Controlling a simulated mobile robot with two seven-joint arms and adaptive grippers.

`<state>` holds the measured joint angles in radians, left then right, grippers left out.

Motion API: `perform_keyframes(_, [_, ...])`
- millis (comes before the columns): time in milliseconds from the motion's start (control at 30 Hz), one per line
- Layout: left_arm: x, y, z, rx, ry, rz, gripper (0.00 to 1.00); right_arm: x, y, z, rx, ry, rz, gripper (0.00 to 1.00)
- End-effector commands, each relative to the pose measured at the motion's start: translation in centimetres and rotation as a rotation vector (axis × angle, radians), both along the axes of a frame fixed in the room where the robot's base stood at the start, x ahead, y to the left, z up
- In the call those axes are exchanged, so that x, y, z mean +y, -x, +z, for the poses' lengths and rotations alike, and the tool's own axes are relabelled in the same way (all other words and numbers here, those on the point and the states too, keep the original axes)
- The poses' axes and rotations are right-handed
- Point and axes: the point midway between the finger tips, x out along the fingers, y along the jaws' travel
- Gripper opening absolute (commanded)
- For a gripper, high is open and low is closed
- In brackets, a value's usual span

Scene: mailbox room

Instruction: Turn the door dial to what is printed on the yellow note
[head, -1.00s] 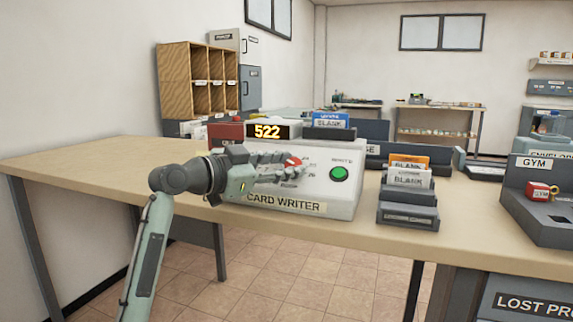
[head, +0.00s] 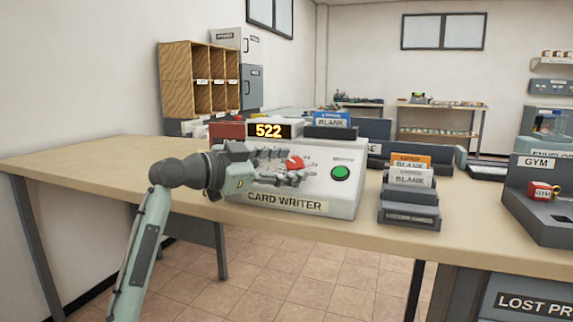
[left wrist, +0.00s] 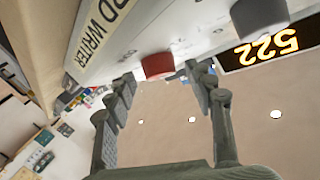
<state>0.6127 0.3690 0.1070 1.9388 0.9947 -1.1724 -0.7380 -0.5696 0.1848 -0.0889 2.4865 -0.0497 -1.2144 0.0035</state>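The card writer (head: 315,193) is a white box on the table with a display (head: 268,131) that reads 522. Its red dial (head: 295,162) sits on the sloped front, left of a green button (head: 340,173). My left gripper (head: 294,167) is at the dial, with fingers spread. In the left wrist view the gripper (left wrist: 161,80) is open, with the red dial (left wrist: 158,66) between and slightly beyond the fingertips; contact cannot be told. The fingers hide part of the dial's markings. I cannot make out a yellow note. My right gripper is not in view.
A card rack (head: 410,195) with blank cards stands right of the writer, and a grey GYM holder (head: 540,210) with a red tag is at the far right. Wooden pigeonholes (head: 200,80) stand behind. The table's left part is clear.

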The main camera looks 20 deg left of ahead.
Motion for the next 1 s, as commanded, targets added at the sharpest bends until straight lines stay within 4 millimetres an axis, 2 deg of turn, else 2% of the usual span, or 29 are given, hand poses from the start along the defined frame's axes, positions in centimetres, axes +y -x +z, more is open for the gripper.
perform_keyframes(267, [0.7, 0.8, 0.1, -0.001, -0.001, 0.004, 0.53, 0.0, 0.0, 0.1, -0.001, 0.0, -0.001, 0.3])
perform_keyframes(700, [5.3, 8.1, 0.9, 0.0, -0.003, 0.003, 0.53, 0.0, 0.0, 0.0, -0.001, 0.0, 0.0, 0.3])
perform_keyframes(867, [6.3, 9.5, 1.1, 0.001, -0.001, 0.0, 0.53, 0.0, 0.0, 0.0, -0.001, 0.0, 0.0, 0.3])
perform_keyframes(1000, [6.5, 10.0, 1.2, 0.001, -0.001, 0.0, 0.53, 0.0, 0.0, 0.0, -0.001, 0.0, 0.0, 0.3])
